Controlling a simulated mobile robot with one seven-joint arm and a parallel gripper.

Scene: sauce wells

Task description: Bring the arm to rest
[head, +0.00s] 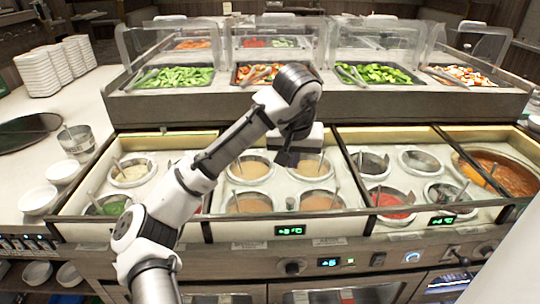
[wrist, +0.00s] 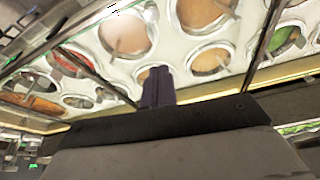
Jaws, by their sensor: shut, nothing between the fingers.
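My arm reaches up from the lower left of the head view and bends over the sauce counter. My gripper (head: 287,158) hangs over the middle section of the sauce wells, pointing down, with nothing held. In the wrist view my gripper (wrist: 157,75) shows as dark fingers held together, with pale and orange sauce wells beyond them. The fingertips appear above the wells; the exact gap cannot be told.
Sauce wells with ladles surround my gripper, including a red sauce (head: 393,205) and a large soup pot (head: 505,172). Behind stands a salad bar with glass guards (head: 270,40). White bowls (head: 40,199) and plate stacks (head: 40,72) are at left.

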